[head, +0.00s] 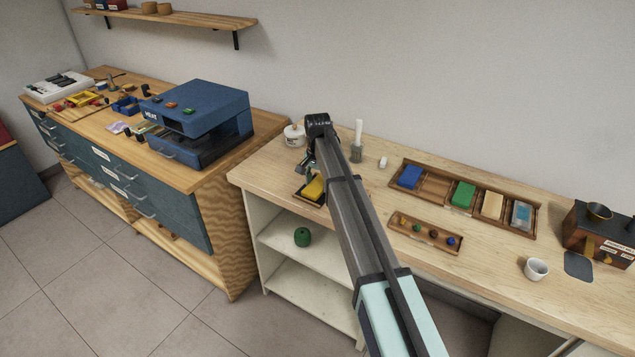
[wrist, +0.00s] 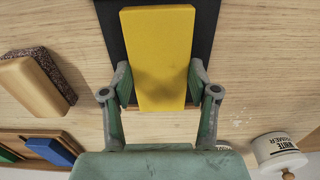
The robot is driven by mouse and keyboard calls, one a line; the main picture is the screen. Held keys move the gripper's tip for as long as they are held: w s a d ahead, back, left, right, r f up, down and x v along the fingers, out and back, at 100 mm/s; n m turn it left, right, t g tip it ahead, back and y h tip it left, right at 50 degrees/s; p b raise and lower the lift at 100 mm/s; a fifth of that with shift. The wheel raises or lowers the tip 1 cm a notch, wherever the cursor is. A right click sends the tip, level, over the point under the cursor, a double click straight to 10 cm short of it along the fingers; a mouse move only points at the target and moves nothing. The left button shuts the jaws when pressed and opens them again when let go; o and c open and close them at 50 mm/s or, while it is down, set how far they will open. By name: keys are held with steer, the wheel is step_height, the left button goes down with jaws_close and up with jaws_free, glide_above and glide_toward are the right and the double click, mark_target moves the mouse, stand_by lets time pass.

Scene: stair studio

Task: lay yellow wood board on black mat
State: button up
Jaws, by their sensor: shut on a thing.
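The yellow wood board (wrist: 162,50) is a plain yellow block between the two fingers of my gripper (wrist: 160,87) in the wrist view. My gripper is shut on its long sides. The black mat (wrist: 207,22) lies on the bench under the board, showing past it on both sides; the board's near end reaches beyond the mat's edge. In the head view the board (head: 314,188) is over the mat (head: 300,194) near the bench's front left corner, partly hidden by my arm. I cannot tell whether board and mat touch.
A white primer pot (wrist: 275,150) stands close by, also seen behind my gripper in the head view (head: 294,135). A tan block with a rough dark base (wrist: 35,83) is on the other side. A wooden tray (head: 480,217) with coloured blocks lies farther right.

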mark_target(317, 185)
steer(key=shift+f, duration=0.1)
steer(key=o, duration=1.2)
step_height(317, 185, up, 12)
steer(key=b, duration=0.2)
steer(key=shift+b, duration=0.4)
